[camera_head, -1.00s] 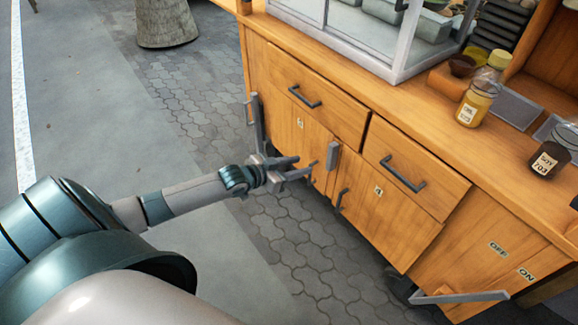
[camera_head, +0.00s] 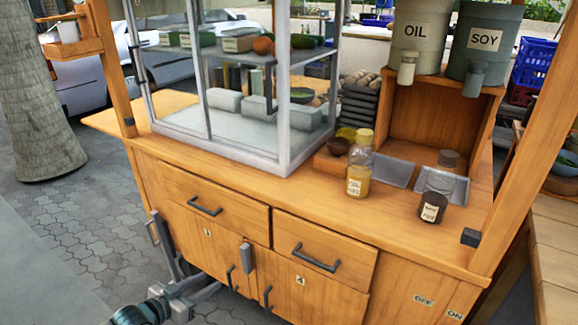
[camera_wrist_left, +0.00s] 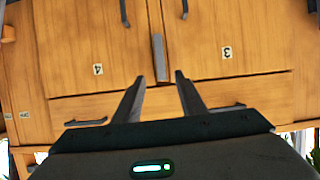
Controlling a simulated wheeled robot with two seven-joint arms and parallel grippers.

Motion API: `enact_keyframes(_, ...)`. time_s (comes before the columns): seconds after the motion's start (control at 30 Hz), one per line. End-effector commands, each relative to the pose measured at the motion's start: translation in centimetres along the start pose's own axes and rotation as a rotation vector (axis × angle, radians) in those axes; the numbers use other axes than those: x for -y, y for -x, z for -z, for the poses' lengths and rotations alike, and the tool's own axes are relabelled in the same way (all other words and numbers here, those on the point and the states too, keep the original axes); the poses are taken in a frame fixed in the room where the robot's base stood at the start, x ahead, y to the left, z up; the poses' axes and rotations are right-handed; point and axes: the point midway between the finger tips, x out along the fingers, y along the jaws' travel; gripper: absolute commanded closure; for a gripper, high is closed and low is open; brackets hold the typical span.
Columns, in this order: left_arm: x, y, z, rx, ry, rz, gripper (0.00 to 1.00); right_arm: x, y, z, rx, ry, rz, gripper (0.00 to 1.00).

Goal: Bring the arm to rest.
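My left gripper (camera_head: 200,288) shows at the bottom edge of the head view, in front of the wooden cart's lower left doors. In the left wrist view its two fingers (camera_wrist_left: 160,90) stand apart with nothing between them, so it is open and empty. The cupboard doors, labelled 3 and 4 (camera_wrist_left: 97,69), appear upside down beyond the fingers. The gripper holds nothing; I cannot tell its exact distance from the doors. My right gripper is in neither view.
The cart's counter (camera_head: 243,183) carries a glass case (camera_head: 287,100), a yellow-filled jar (camera_head: 359,165) and a dark sauce jar (camera_head: 434,198). Paved floor (camera_head: 80,225) lies open at left.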

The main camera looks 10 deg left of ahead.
Motion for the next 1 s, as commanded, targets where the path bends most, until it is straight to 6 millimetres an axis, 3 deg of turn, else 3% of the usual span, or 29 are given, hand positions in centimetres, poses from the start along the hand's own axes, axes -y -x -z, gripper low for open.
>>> enact_keyframes(0.17, -0.2, -0.1, -1.2, 0.017, 0.006, 0.012, 0.62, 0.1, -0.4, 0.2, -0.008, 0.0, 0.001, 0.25)
enact_keyframes(0.27, -0.8, -0.1, -3.3, 0.047, 0.013, 0.03, 0.62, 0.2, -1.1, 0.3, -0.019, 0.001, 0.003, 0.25)
enact_keyframes(0.47, -3.7, 0.4, -11.2, 0.169, 0.032, 0.086, 0.62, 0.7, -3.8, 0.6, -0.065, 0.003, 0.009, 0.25)
enact_keyframes(0.67, -10.1, 2.7, -21.6, 0.354, 0.052, 0.125, 0.62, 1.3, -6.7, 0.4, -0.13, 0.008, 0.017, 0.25)
enact_keyframes(0.8, -15.9, 5.3, -27.9, 0.484, 0.064, 0.125, 0.62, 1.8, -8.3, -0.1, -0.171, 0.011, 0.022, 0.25)
enact_keyframes(1.0, -23.2, 8.8, -33.7, 0.626, 0.072, 0.104, 0.62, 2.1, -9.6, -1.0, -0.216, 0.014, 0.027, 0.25)
